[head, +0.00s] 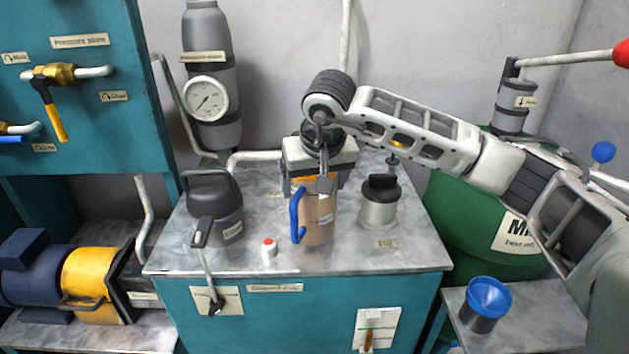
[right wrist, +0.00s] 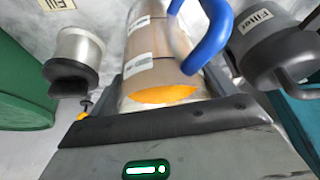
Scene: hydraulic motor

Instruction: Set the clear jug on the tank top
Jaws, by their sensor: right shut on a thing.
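The clear jug (head: 318,221), brownish with a blue handle (head: 296,216) on its left, is upright over the front middle of the grey tank top (head: 350,258). I cannot tell whether its base touches the surface. My right gripper (head: 325,185) comes down from above and is shut on the jug near its rim, partly hiding it. In the right wrist view the jug (right wrist: 152,50) is between the jaws, with orange at its near end and the blue handle to the right. My left gripper is not in view.
A dark filter housing (head: 214,210) stands left of the jug, and a capped metal filler neck (head: 380,205) stands right. A small red-topped white bottle (head: 269,250) is close by at the left front.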

